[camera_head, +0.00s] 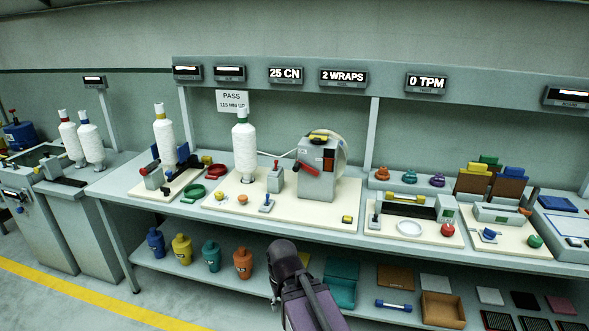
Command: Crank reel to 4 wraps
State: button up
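The reel (319,183) is a grey box with a pale round wheel behind its right side, on a cream board (335,208) at the middle of the bench. A red crank handle (309,169) slants across its front. A white yarn cone (244,150) stands left of it, and a pale strand runs toward the reel. A small grey post with a red knob (275,180) stands between them. The wraps display (343,78) reads 2 WRAPS. My arm rises at the bottom centre, in front of the lower shelf, well below the reel; no gripper fingers show.
Other displays read 25 CN (285,76) and 0 TPM (426,84). A board with a white dish (410,228) lies to the right. Red and green rings (194,192) lie to the left. Coloured bottles (182,249) and trays (442,309) fill the lower shelf. The front-left floor is clear.

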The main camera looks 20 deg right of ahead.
aim_at(298, 164)
jog(key=z, duration=0.05)
jog(key=i, duration=1)
jog(key=u, duration=0.05)
